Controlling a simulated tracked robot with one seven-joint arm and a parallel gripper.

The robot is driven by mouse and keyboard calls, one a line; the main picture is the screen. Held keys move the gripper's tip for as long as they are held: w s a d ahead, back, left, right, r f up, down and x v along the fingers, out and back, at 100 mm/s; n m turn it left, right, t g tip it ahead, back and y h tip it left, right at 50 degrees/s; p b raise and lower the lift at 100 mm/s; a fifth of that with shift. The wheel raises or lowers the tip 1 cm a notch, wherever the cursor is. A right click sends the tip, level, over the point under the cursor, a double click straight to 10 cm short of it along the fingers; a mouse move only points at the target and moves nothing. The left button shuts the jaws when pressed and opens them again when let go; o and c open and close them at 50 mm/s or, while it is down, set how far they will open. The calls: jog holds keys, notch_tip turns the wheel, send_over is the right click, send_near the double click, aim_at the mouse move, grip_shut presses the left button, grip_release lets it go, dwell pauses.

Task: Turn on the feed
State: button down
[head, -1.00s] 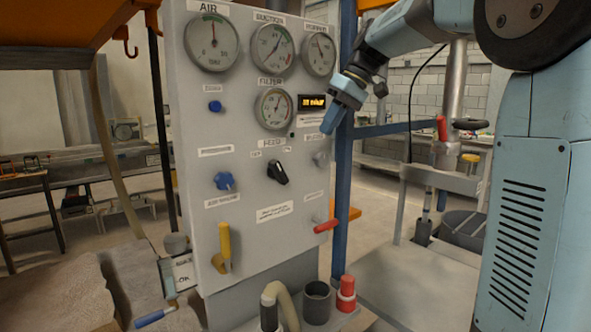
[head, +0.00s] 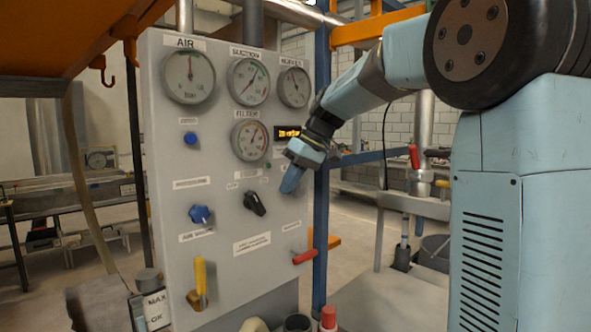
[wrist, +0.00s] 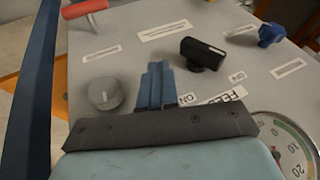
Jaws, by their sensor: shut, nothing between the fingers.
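The feed switch is a black rotary knob (head: 254,204) at the middle of the grey panel. It also shows in the wrist view (wrist: 203,53), with its white-marked end on the OFF side. The FEED label (wrist: 224,98) and the ON label (wrist: 187,99) show there. My gripper (head: 290,182) is shut and empty. In the head view its blue fingertips are up and to the right of the black knob. In the wrist view my gripper (wrist: 155,70) appears to the left of that knob, apart from it.
A grey round knob (wrist: 105,94) lies beside my fingers; the head view hides it. A red lever (head: 304,257), yellow lever (head: 200,284) and blue knob (head: 200,214) stick out of the panel (head: 225,265). Several gauges (head: 250,140) are above. A blue post (head: 321,225) stands at right.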

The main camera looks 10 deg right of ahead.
aim_at(254, 203)
jog(key=a+f, duration=0.1)
jog(key=s+a+f, duration=0.2)
jog(key=shift+a+f, duration=0.2)
jog(key=shift+a, duration=0.15)
